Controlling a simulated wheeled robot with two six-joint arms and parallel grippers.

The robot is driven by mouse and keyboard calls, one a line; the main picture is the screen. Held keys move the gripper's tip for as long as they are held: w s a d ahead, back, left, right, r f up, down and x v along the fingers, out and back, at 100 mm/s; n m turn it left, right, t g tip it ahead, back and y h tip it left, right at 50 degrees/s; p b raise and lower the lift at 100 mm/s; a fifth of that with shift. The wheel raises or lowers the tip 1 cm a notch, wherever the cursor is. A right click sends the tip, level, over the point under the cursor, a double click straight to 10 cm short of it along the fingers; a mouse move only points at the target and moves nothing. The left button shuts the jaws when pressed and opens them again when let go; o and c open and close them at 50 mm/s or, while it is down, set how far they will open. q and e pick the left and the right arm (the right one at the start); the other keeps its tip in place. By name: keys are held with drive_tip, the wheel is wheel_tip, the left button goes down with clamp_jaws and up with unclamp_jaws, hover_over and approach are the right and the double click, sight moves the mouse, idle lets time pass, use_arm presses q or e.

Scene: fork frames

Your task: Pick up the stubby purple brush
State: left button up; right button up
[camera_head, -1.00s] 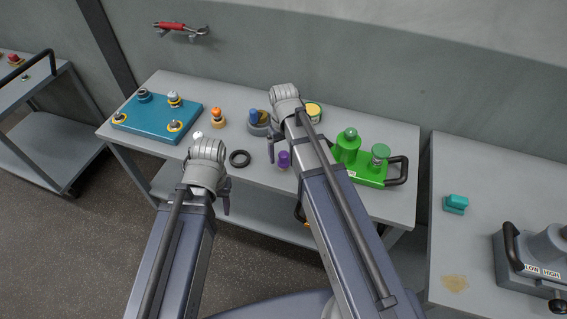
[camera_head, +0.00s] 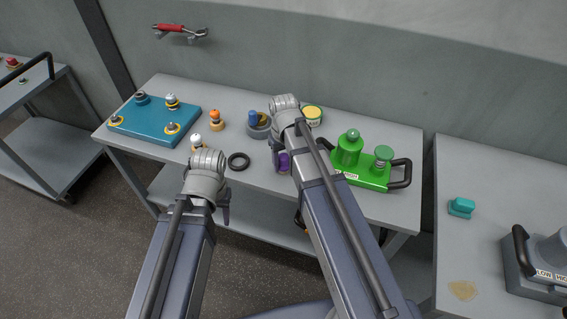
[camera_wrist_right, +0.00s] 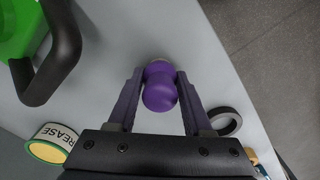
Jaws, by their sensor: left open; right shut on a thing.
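The stubby purple brush (camera_head: 284,163) stands on the grey table, partly covered by my right arm in the head view. In the right wrist view the brush (camera_wrist_right: 160,88) is between the two fingers of my right gripper (camera_wrist_right: 160,94), which is shut on it. The brush's base seems to be at or near the tabletop; I cannot tell if it is lifted. My left gripper (camera_head: 226,214) is open and empty, in front of the table's near edge, left of the brush.
A black ring (camera_head: 238,162) lies left of the brush. A green tray with knobs (camera_head: 362,182) and a black handle stands to the right. A grease tin (camera_head: 312,116) is behind. Orange, white and blue-handled brushes and a teal board (camera_head: 150,122) are further left.

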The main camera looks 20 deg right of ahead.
sight(284, 155)
clamp_jaws()
drive_tip(key=shift+r, duration=0.1)
wheel_tip(284, 155, up, 10)
drive_tip(key=p, duration=1)
